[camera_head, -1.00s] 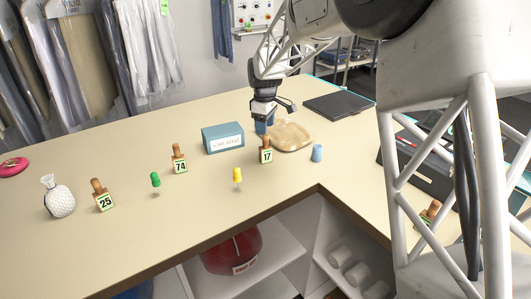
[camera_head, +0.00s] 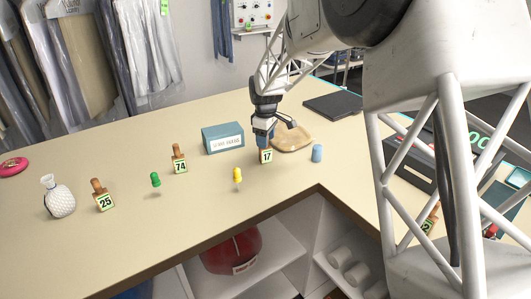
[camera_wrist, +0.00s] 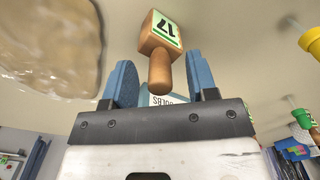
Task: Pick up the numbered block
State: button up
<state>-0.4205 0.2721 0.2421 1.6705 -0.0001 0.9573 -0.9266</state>
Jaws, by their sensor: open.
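The numbered block 17 (camera_head: 266,156) stands upright on the counter, a wooden block with a peg handle and a green-edged label. My gripper (camera_head: 266,131) is open, pointing down right at its handle. In the wrist view the block (camera_wrist: 161,36) shows with its handle between the blue finger pads of my gripper (camera_wrist: 161,82), gaps on both sides. The fingers partly hide the handle in the head view. Block 74 (camera_head: 179,160) and block 25 (camera_head: 102,198) stand to the left. Another numbered block (camera_head: 430,219) is partly hidden behind my arm.
A tan tray (camera_head: 293,139) lies close behind block 17, and a blue cylinder (camera_head: 317,153) stands to its right. A yellow pin (camera_head: 238,176), a green pin (camera_head: 155,181), a blue box (camera_head: 222,138) and a white bottle (camera_head: 59,198) stand on the counter (camera_head: 150,245).

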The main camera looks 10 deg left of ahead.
jog(key=shift+f, duration=0.15)
dwell(0.4)
grip_shut()
dwell(0.4)
jog(key=shift+r, duration=0.9)
notch_tip(320, 180, up, 2)
jog(key=s+d, duration=0.3)
jog(key=s, duration=0.4)
jog(key=s+d+r, duration=0.1)
jog(key=s+d, duration=0.2)
jog(key=s, duration=0.4)
jog(key=shift+s+d+r, duration=0.15)
jog(key=shift+s+d, duration=0.05)
jog(key=shift+s, duration=0.1)
